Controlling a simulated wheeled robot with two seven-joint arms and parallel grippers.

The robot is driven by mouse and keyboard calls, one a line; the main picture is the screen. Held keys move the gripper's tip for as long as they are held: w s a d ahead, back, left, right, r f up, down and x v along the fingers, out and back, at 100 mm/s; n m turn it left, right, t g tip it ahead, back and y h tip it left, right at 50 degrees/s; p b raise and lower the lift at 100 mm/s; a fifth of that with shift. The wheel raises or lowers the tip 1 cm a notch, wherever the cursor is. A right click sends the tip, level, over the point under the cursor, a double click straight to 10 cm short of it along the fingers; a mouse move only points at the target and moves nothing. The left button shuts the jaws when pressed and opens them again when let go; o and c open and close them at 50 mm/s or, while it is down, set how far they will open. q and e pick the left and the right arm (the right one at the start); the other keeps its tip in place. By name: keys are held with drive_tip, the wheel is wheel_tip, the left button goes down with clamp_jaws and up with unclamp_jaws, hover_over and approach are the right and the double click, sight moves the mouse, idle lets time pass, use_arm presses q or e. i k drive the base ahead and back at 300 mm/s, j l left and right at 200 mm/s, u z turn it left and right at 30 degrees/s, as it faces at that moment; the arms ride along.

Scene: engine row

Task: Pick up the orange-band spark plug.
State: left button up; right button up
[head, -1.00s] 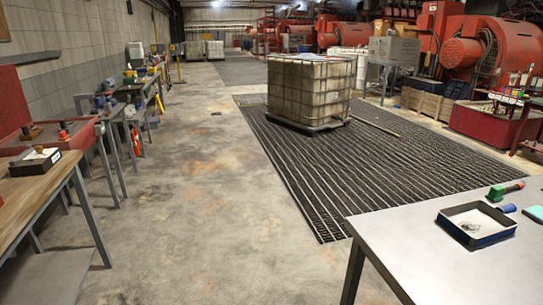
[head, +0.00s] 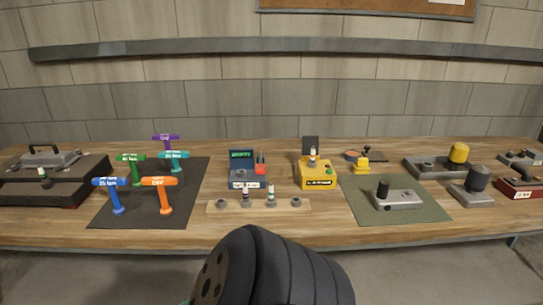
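Several small spark plugs stand on the workbench (head: 330,228). One white-topped plug (head: 312,155) stands upright on the yellow tester box; its band looks reddish or orange, but it is too small to be sure. Two more stand in the wooden strip (head: 289,207): one with a dark purple-looking band (head: 245,193) and one with a greenish band (head: 270,193). Another small plug-like piece (head: 45,178) stands on the dark case at the left.
Coloured T-handled tools (head: 165,194) stand on a dark mat (head: 194,190) left of the strip. The yellow box (head: 318,181) and a blue-grey box (head: 243,179) stand behind it. A green mat (head: 431,208) holds a metal block (head: 398,200). A block wall closes the back.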

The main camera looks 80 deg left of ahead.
sight(312, 161)
drive_tip(key=u, duration=2)
